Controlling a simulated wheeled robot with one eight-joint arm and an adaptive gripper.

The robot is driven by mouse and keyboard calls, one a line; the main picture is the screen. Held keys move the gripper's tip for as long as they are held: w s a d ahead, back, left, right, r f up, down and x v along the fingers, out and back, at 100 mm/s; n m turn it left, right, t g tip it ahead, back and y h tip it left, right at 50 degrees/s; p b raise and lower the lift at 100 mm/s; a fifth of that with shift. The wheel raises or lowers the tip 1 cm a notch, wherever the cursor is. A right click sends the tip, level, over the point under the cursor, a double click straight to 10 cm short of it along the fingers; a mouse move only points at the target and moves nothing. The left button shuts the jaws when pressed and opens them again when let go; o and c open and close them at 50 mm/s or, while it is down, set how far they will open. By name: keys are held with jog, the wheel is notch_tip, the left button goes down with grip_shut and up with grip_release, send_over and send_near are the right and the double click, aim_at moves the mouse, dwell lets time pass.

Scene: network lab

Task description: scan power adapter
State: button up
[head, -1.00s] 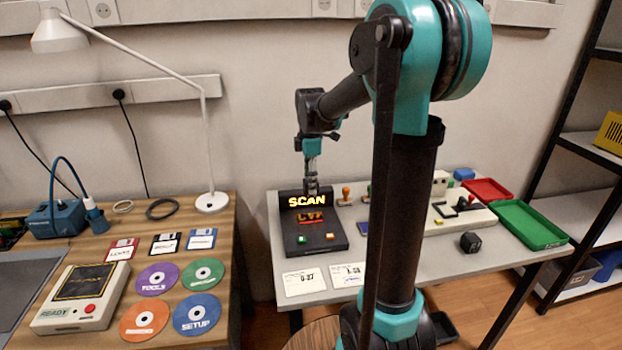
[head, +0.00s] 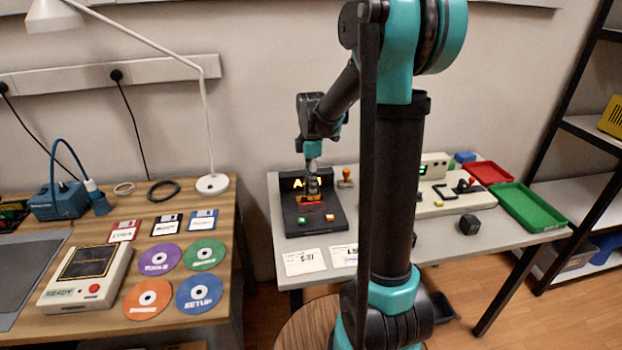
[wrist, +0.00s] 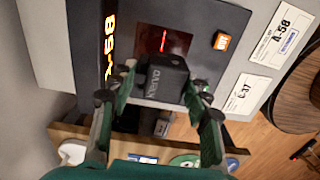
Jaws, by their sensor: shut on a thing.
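The power adapter (wrist: 166,82) is a black block with pale lettering, seen in the wrist view. My gripper (wrist: 160,90) is shut on it, one finger on each side. The scanner (head: 332,215) is a black unit with an upright display panel, on the grey table. In the wrist view its display (wrist: 109,48) reads "A-58" in yellow. Its dark window (wrist: 160,40) shows a red line beside the adapter. I cannot tell whether the adapter touches the scanner. In the head view my gripper (head: 312,186) is over the scanner and hides part of the display.
Cards marked C-37 (head: 304,262) and A-58 (wrist: 284,35) lie at the table's front. A black cube (head: 470,222), a red tray (head: 487,173) and a green tray (head: 530,215) are at the right. A wooden desk with discs (head: 200,294) stands left.

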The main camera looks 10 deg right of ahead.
jog(key=shift+r, duration=3)
